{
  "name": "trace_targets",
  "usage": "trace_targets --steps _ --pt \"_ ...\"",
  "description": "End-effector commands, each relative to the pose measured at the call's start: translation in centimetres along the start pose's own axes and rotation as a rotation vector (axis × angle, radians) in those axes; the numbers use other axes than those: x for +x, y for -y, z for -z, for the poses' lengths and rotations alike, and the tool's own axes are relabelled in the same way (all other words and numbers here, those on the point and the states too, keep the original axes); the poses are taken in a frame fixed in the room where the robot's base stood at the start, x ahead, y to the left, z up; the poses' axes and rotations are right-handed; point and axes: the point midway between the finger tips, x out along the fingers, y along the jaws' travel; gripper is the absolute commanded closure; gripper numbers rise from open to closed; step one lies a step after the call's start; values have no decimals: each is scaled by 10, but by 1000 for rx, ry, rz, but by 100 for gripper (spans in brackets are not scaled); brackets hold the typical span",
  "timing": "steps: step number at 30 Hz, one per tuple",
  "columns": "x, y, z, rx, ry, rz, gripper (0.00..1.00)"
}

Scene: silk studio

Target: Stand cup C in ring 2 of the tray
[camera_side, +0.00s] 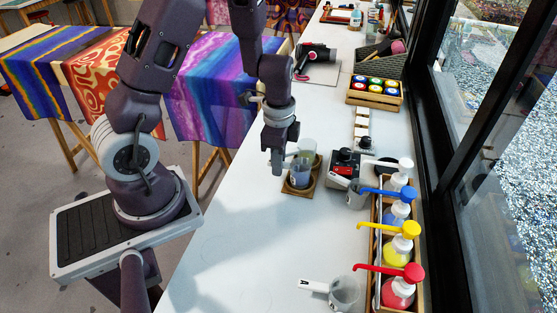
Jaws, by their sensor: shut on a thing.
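My gripper (279,168) points down at the near left side of a small wooden tray (290,190) and is shut on a cup, seemingly by its pale handle. A clear cup with bluish contents (301,174) is right beside the fingers, at the tray's near end. A second greyish clear cup (308,146) shows just behind it, over the tray's far part. I cannot tell which of the two is held, nor read a letter on either. The tray's rings and the cup bottoms are mostly hidden, so seating is unclear.
Another clear cup (343,292) with a handle marked A stands at the front. A dark device (345,168) is right of the tray. The white table is clear at front left.

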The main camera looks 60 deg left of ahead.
Motion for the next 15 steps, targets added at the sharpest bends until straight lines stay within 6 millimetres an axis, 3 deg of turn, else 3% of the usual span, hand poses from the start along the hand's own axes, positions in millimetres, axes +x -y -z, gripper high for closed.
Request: trace_targets --steps 6,7,10,15 --pt "4 0 0 0 0 0 100" --pt "4 0 0 0 0 0 82" --pt "4 0 0 1 0 1 63" --pt "4 0 0 1 0 1 61"
